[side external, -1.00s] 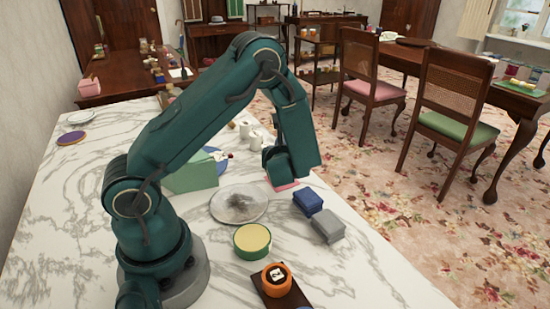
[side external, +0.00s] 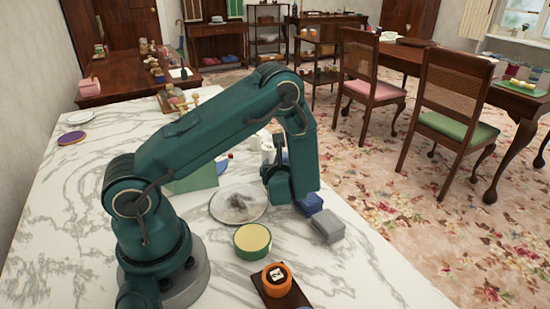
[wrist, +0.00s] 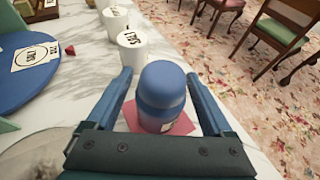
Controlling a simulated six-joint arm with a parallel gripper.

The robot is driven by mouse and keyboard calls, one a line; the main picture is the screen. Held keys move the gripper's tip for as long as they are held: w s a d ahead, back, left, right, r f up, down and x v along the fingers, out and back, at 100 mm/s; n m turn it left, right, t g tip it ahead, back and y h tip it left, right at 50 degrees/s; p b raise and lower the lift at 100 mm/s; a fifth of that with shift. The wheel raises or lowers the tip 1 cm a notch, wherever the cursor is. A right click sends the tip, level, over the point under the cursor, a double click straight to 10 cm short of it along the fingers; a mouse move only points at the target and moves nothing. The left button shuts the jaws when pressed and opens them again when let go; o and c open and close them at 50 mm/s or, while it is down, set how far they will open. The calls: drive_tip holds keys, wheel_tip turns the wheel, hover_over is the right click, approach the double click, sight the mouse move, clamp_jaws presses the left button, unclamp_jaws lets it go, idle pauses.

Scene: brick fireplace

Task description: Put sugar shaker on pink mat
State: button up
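A blue domed shaker (wrist: 162,92) stands upright between the two fingers of my gripper (wrist: 158,82) in the wrist view. A pale label shows low on its side, too cut off to read. The pink mat (wrist: 183,124) shows around the shaker's base, and the shaker appears to stand on it. The fingers are spread, with a narrow gap on each side of the shaker. In the side view my gripper (side external: 277,190) is low over the marble counter, and the arm hides the mat there.
White labelled pots (wrist: 132,50) stand just beyond the shaker. A blue plate (wrist: 30,75) lies to the left. The counter's right edge is near.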

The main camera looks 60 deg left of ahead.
drive_tip(key=shift+r, duration=0.2)
drive_tip(key=v, duration=1.1)
drive_tip(key=shift+s+d+r, duration=0.2)
drive_tip(key=shift+s+d, duration=0.05)
drive_tip(key=shift+d, duration=0.05)
drive_tip(key=s+n+g, duration=0.1)
drive_tip(key=n, duration=0.1)
drive_tip(key=s+r+n+g, duration=0.1)
drive_tip(key=n, duration=0.1)
drive_tip(key=s+a+r+n+g, duration=0.1)
drive_tip(key=s, duration=0.1)
drive_tip(key=shift+a+r+n, duration=0.1)
drive_tip(key=shift+r+n, duration=0.05)
drive_tip(key=shift+n, duration=0.25)
drive_tip(key=s+d+r+n+g+h, duration=0.2)
drive_tip(key=s+n+g+h, duration=0.15)
drive_tip(key=s+n, duration=0.35)
drive_tip(key=d+r+n+t+h, duration=0.5)
drive_tip(key=d+n+h, duration=0.3)
drive_tip(key=d+n, duration=0.2)
drive_tip(key=shift+w+d+r+n, duration=0.25)
drive_tip(key=shift+r+n, duration=0.3)
drive_tip(key=shift+n, duration=0.05)
